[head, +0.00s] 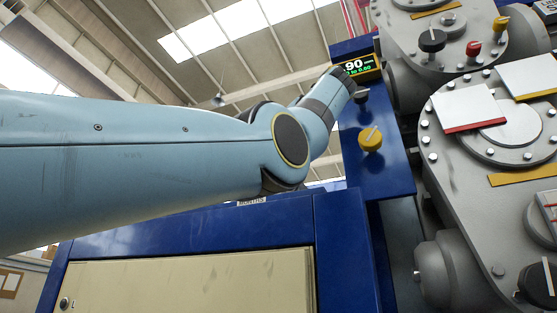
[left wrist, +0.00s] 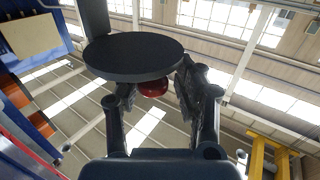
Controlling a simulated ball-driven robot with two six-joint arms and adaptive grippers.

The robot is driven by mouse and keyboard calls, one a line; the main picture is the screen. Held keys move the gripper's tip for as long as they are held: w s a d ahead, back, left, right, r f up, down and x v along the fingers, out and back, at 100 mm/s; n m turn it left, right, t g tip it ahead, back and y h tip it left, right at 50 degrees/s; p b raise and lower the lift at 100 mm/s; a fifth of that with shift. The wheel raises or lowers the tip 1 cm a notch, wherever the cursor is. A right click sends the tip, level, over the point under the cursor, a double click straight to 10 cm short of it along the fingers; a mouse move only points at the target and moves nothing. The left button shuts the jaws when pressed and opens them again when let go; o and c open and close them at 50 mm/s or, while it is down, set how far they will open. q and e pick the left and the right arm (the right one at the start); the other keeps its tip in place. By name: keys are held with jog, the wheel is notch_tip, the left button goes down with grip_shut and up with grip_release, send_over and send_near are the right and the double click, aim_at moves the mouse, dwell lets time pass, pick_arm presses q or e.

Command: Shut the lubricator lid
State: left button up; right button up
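In the left wrist view a dark round disc (left wrist: 133,57), probably the lubricator lid, lies across the far end of my left gripper (left wrist: 156,88). A red rounded knob (left wrist: 152,89) shows just under the disc, between the two fingers. The fingers stand apart, with gaps visible beside the knob; the disc hides part of the left finger. I cannot tell whether a finger touches the disc. In the head view my left arm reaches from the left up to the blue panel, and its gripper cannot be made out. My right gripper is in neither view.
Near my left wrist, the blue panel (head: 378,178) carries a lit display (head: 361,67) and a yellow knob (head: 370,138). Grey bolted housings (head: 462,190) fill the right side. A blue-framed cabinet with a beige door (head: 200,285) stands below my arm.

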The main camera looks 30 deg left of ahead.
pick_arm(q)
jog(key=shift+o, duration=0.9)
jog(key=shift+w+f, duration=0.1)
jog(key=shift+w, duration=0.15)
jog(key=v, duration=1.2)
